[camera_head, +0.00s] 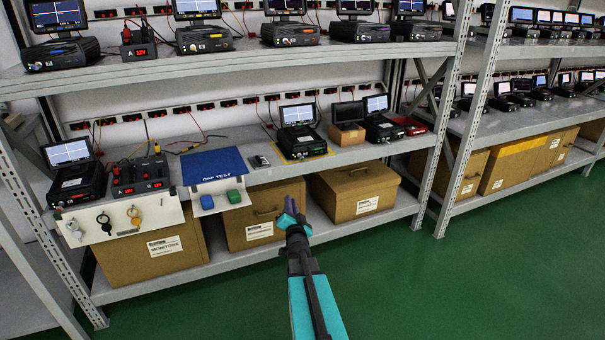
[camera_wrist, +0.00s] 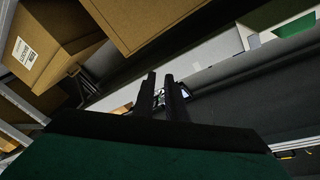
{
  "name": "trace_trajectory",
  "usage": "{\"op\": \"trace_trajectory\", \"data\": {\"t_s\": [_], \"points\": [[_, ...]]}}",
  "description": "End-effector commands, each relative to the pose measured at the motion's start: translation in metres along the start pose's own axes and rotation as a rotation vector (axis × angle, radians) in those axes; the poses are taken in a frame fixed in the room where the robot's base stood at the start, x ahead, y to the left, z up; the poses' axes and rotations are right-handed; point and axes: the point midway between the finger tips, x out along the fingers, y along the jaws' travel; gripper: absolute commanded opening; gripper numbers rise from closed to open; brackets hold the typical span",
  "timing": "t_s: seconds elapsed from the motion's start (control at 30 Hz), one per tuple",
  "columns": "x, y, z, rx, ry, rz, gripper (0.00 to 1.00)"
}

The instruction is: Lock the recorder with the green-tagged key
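My gripper (camera_head: 291,208) is in front of the lower shelf and its brown boxes, apart from the keys and recorders. In the wrist view its two dark fingers (camera_wrist: 160,80) stand a narrow gap apart, with nothing clearly held. Several keys hang on a white panel at the left: a grey-looking one (camera_head: 74,229), a dark one (camera_head: 104,221) and a yellow-tagged one (camera_head: 134,214). I cannot make out a green tag. A recorder with a screen (camera_head: 301,143) stands on a yellow-outlined spot on the middle shelf. Other recorders line the shelves, so I cannot tell which one is meant.
Brown boxes (camera_head: 356,191) fill the bottom shelf. A rack upright (camera_head: 440,130) stands to the right. The green floor (camera_head: 440,290) is clear.

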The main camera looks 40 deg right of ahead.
Motion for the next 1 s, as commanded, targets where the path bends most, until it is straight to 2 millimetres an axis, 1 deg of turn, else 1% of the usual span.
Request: {"op": "trace_trajectory", "data": {"t_s": [0.03, 0.1, 0.2, 0.3, 0.4, 0.77, 1.0], "points": [[0.005, 0.007, -0.018, 0.018, 0.057, -0.027, 0.12], [0.007, 0.007, -0.042, 0.039, 0.118, -0.063, 0.12], [0.008, 0.006, -0.067, 0.06, 0.178, -0.1, 0.12], [0.008, 0.004, -0.079, 0.07, 0.206, -0.121, 0.12], [0.008, 0.003, -0.083, 0.074, 0.213, -0.126, 0.12], [0.009, 0.002, -0.082, 0.073, 0.211, -0.125, 0.12], [0.021, 0.001, -0.083, 0.072, 0.21, -0.125, 0.12]]}}
